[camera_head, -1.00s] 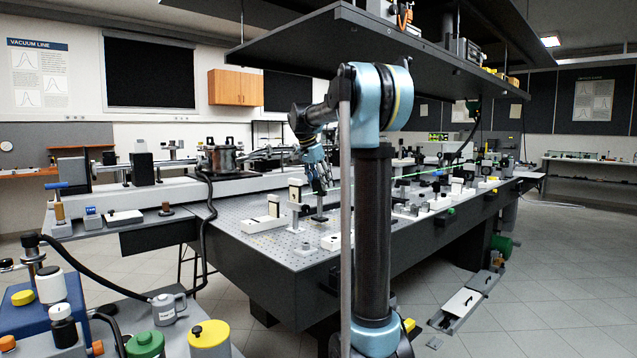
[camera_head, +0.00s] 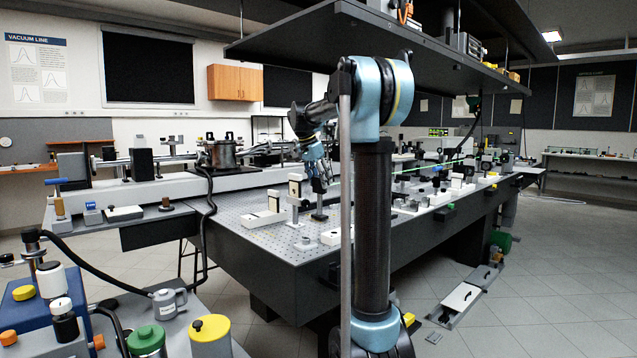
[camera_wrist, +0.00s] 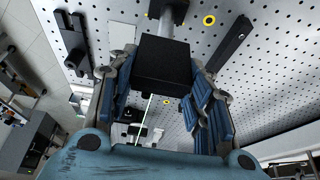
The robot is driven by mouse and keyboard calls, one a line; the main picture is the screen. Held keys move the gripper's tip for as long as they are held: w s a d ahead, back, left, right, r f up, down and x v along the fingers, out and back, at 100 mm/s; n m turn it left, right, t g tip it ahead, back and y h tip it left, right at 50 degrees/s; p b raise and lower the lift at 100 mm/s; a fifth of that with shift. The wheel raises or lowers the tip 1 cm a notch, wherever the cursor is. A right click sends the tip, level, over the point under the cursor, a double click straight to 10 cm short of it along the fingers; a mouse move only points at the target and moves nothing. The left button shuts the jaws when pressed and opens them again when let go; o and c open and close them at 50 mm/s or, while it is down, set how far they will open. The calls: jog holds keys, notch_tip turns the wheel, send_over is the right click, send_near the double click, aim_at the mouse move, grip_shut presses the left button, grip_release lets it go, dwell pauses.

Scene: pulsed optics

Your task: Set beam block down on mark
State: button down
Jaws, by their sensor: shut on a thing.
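The beam block is a black block (camera_wrist: 163,62) on a light post with a dark foot. My gripper (camera_wrist: 160,85) is shut on the black block, with blue-padded fingers on both sides of it. In the head view my gripper (camera_head: 320,180) is low over the perforated table top, with the dark block's stand (camera_head: 319,213) below it. Whether the foot touches the table I cannot tell. A yellow ring mark (camera_wrist: 209,20) lies on the table beside the foot in the wrist view. Another yellow ring (camera_wrist: 168,100) shows beyond the block.
A white-based mount (camera_head: 295,205) stands close left of my gripper. A long white block (camera_head: 263,217) lies farther left. A dark bar (camera_wrist: 230,42) lies on the table right of the block. A green beam (camera_wrist: 143,120) runs across the table near the block. A shelf (camera_head: 380,40) hangs above.

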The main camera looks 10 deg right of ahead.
jog(key=shift+f, duration=0.15)
jog(key=c, duration=0.7)
grip_release()
jog(key=v, duration=1.1)
jog(key=shift+a+r, duration=0.2)
jog(key=shift+r, duration=0.15)
